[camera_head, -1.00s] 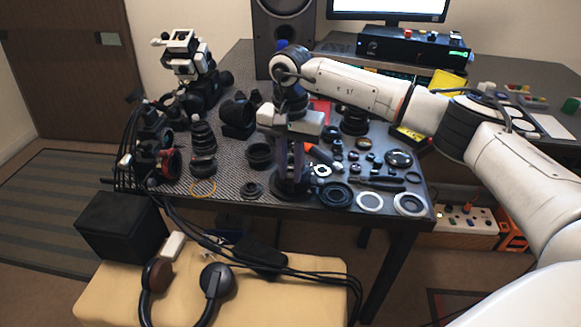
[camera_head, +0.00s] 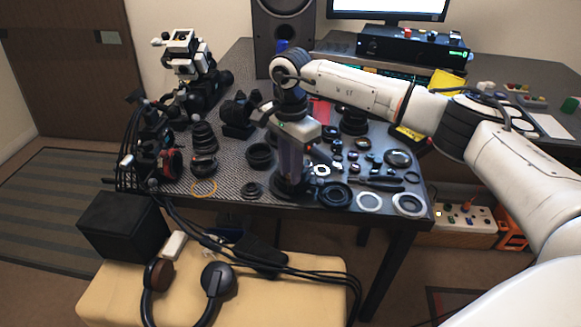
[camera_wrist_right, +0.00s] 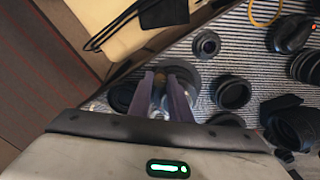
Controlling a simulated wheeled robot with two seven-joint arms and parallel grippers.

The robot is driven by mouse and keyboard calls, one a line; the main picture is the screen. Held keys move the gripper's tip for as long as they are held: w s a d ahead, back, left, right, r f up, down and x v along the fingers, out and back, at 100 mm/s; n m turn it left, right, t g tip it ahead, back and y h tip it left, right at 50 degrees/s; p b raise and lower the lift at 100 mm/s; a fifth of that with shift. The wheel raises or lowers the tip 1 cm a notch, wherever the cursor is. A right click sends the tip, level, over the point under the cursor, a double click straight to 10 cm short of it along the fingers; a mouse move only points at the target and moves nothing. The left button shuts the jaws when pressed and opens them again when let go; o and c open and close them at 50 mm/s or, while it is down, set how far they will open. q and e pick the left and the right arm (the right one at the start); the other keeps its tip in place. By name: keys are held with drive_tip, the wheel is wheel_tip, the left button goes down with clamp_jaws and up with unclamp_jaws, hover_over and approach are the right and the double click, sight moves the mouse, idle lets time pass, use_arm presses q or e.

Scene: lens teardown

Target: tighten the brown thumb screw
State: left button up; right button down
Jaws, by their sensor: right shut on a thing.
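My right gripper (camera_head: 291,168) points straight down at the front of the dark table. In the right wrist view its two fingers (camera_wrist_right: 168,90) are closed around a small brownish piece, which looks like the brown thumb screw (camera_wrist_right: 158,93). The fingers hide most of it, and how deep it sits cannot be told. A round dark base (camera_head: 285,192) lies beneath the fingertips. My left gripper is not in view.
Dark lens rings and barrels stand close around the gripper, including a black ring (camera_head: 336,195) to its right and a small ring (camera_head: 252,190) to its left. Pale rings (camera_head: 369,202) lie near the front edge. A yellow bench (camera_head: 110,295) with headphones stands in front.

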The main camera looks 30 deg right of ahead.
drive_tip(key=shift+r, duration=0.1)
idle(0.3)
drive_tip(key=c, duration=1.6)
unclamp_jaws()
wheel_tip(320, 180, up, 10)
drive_tip(key=shift+r, duration=0.15)
